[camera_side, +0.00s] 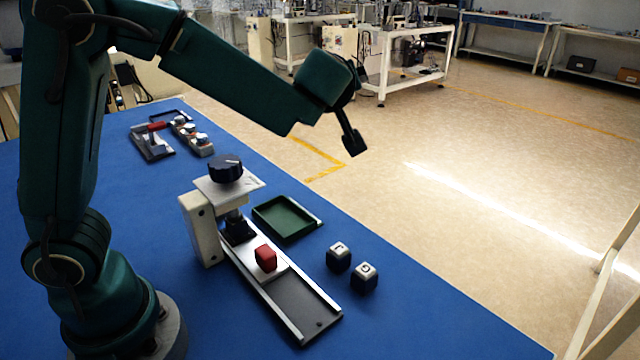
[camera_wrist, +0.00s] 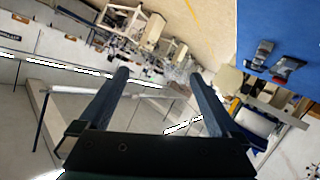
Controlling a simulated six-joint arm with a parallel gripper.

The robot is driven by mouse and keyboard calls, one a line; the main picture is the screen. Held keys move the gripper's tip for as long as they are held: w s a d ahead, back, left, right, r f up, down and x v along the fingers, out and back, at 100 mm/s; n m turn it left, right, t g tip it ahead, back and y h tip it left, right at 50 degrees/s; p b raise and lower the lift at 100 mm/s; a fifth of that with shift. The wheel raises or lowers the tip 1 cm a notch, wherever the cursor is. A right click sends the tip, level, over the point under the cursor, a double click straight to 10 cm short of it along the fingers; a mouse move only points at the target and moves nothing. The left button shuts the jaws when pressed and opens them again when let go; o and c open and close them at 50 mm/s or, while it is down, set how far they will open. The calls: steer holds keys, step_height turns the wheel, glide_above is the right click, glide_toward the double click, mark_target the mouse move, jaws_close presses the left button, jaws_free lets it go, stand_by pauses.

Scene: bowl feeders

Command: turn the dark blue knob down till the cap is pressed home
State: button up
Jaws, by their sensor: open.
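The dark blue knob (camera_side: 225,169) sits on top of a small press with a light plate (camera_side: 244,184) and a white upright (camera_side: 199,228). A dark block (camera_side: 239,229) stands under the press; I cannot tell whether the cap is in it or how far it is pressed. A red block (camera_side: 265,257) sits on a light carriage on the rail (camera_side: 305,312) in front of the press. My gripper (camera_side: 354,145) is raised well above the table, to the right of the knob and apart from it. In the wrist view its two fingers (camera_wrist: 160,85) are spread with nothing between them.
A fixture with a red handle (camera_side: 157,127) and several small parts (camera_side: 190,131) lies at the far left. The blue table's (camera_side: 420,310) front right is clear.

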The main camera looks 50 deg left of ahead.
steer(key=w+d+r+m+t+h, duration=0.4)
steer(key=w+d+r+m+h, duration=0.15)
steer(key=w, duration=0.25)
steer(key=m+g+h, duration=0.4)
steer(key=m+g, duration=0.7)
steer(key=g, duration=0.3)
glide_toward(224, 161)
steer(key=shift+s+a+f, duration=0.1)
steer(key=shift+f, duration=4.5)
